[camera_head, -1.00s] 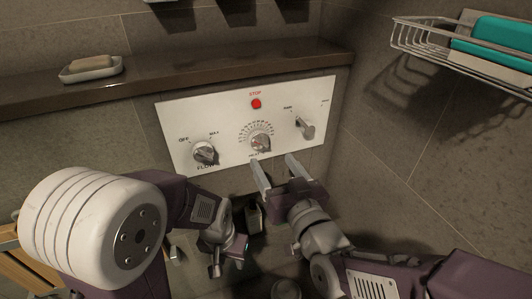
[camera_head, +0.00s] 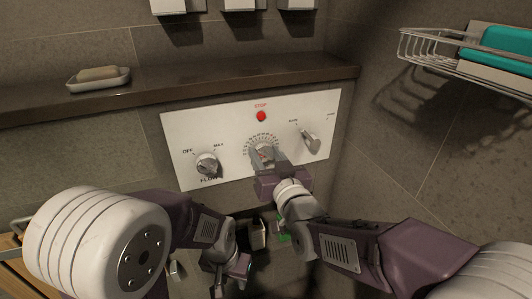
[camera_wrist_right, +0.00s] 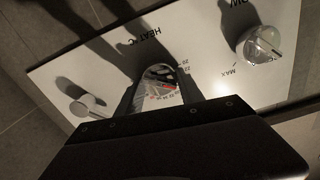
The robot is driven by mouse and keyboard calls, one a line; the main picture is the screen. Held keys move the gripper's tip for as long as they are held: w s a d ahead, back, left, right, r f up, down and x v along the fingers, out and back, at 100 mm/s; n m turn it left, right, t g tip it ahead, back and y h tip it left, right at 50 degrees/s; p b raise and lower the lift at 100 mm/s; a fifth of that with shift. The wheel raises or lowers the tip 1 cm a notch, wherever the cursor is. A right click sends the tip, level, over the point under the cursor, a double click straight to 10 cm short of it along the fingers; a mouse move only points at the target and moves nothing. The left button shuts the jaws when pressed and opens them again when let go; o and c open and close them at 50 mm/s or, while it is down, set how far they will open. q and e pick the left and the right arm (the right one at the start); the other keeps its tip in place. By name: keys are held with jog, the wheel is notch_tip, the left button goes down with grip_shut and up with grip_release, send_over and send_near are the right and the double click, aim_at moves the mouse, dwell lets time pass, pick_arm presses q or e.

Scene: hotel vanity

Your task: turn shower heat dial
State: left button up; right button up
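The white control panel (camera_head: 225,135) is on the tiled wall below a ledge. Its heat dial (camera_head: 264,152), ringed by a printed scale, is at the panel's middle and partly hidden by my right gripper (camera_head: 267,160). In the right wrist view the dial (camera_wrist_right: 160,75) shows between the two dark fingers of the right gripper (camera_wrist_right: 160,98). The fingers are apart, one on each side of it; I cannot tell whether they touch it. My left gripper (camera_head: 240,267) hangs low, below the panel and away from it; its fingers are not clear.
A flow knob (camera_head: 207,163) is left of the dial and a lever handle (camera_head: 311,140) right of it. A red stop button (camera_head: 261,116) is above. A soap dish (camera_head: 99,80) stands on the ledge (camera_head: 200,77). A wire rack (camera_head: 440,52) is at upper right.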

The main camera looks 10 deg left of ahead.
jog(key=c, duration=0.3)
jog(key=shift+c, duration=0.2)
jog(key=m+b, duration=0.2)
jog(key=shift+f+m, duration=0.15)
jog(key=shift+m, duration=0.25)
jog(key=shift+m+b, duration=1.15)
jog(key=shift+m, duration=0.65)
jog(key=o, duration=1.4)
